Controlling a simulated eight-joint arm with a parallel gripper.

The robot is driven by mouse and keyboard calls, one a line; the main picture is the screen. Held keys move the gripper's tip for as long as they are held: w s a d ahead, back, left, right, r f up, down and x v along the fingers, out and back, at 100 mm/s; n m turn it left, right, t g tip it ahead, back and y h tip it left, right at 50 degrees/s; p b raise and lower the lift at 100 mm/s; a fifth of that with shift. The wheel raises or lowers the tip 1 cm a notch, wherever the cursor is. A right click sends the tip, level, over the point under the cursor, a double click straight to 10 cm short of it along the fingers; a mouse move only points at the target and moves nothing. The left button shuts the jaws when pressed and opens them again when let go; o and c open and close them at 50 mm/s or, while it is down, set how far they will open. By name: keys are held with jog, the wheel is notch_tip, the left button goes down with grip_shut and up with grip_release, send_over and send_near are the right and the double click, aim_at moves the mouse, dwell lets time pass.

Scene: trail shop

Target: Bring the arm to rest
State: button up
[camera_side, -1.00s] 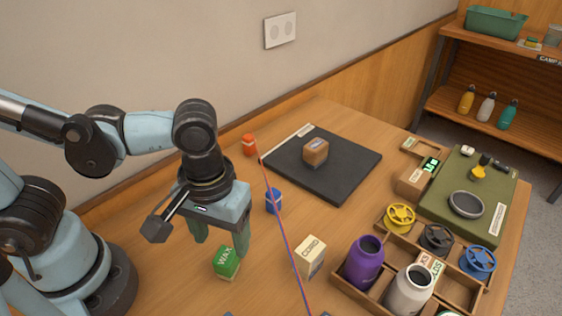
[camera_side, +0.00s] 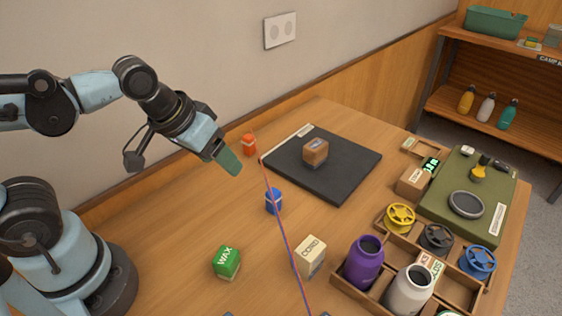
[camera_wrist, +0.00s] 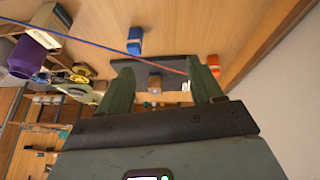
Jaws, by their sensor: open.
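My gripper (camera_side: 229,163) hangs in the air above the left part of the table, tilted down to the right, clear of everything on it. In the wrist view my gripper (camera_wrist: 157,80) shows two green fingers spread apart with nothing held between them. The black mat (camera_side: 345,176) appears beyond the fingertips, with a brown block (camera_side: 315,151) on it. The green wax box (camera_side: 226,262) stands on the table below and apart from my gripper.
A blue container (camera_side: 273,201), an orange container (camera_side: 249,145) and a cord box (camera_side: 309,257) stand on the table. A red and blue cord (camera_side: 284,238) crosses it. A wooden tray (camera_side: 352,292) holds bottles and spools at right. The left-centre tabletop is clear.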

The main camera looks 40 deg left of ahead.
jog(key=shift+m+t+y, duration=0.4)
jog(key=shift+m+t, duration=0.2)
jog(key=shift+t, duration=0.3)
jog(key=a, duration=0.1)
jog(key=w+a, duration=0.1)
jog(key=a, duration=0.2)
jog(key=shift+w+r, duration=0.2)
jog(key=shift+r, duration=0.2)
